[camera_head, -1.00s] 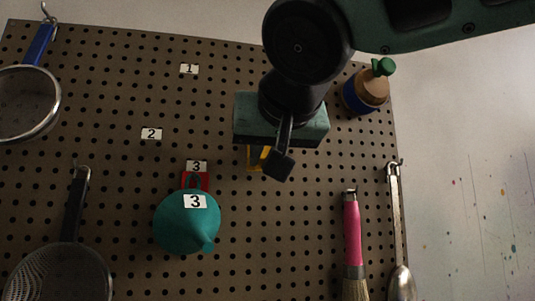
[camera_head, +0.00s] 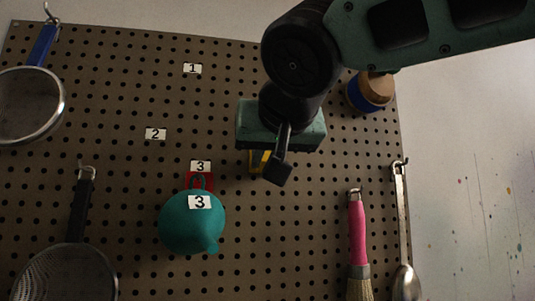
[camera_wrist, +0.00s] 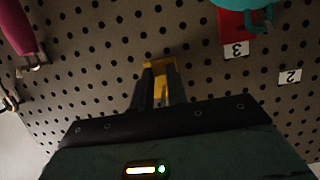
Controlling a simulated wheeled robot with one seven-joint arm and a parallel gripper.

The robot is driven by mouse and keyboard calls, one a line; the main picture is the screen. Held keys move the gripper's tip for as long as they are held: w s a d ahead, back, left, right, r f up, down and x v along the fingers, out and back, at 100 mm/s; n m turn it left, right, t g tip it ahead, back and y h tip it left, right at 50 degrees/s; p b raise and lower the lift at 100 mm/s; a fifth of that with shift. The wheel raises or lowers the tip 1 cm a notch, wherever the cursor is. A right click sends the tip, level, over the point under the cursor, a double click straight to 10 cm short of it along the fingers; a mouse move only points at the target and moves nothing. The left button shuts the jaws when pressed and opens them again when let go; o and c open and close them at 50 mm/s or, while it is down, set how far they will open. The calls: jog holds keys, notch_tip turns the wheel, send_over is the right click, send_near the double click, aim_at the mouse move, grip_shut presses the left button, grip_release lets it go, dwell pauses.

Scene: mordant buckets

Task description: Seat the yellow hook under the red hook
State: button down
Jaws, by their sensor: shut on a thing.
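The yellow hook (camera_head: 259,161) is in my gripper (camera_head: 268,168), close in front of the pegboard. In the wrist view its yellow plate (camera_wrist: 158,72) shows between and beyond the dark fingers (camera_wrist: 158,92); I cannot tell whether it touches the board. The red hook (camera_head: 202,181) is on the board to the left of my gripper, below a label "3" (camera_head: 200,166). A teal funnel (camera_head: 192,224) marked "3" hangs from it and covers its lower part and the board beneath. The red hook also shows in the wrist view (camera_wrist: 233,24).
The pegboard (camera_head: 280,225) also has labels "1" (camera_head: 192,69) and "2" (camera_head: 155,134). Strainers (camera_head: 66,275) hang at left. A pink-handled brush (camera_head: 357,235), a spoon (camera_head: 399,215) and a blue-banded item (camera_head: 368,92) hang at right. Board right of the funnel is bare.

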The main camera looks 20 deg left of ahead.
jog(key=c, duration=1.3)
grip_release()
jog(key=b+v, duration=0.2)
jog(key=v, duration=1.5)
jog(key=shift+d+r, duration=0.15)
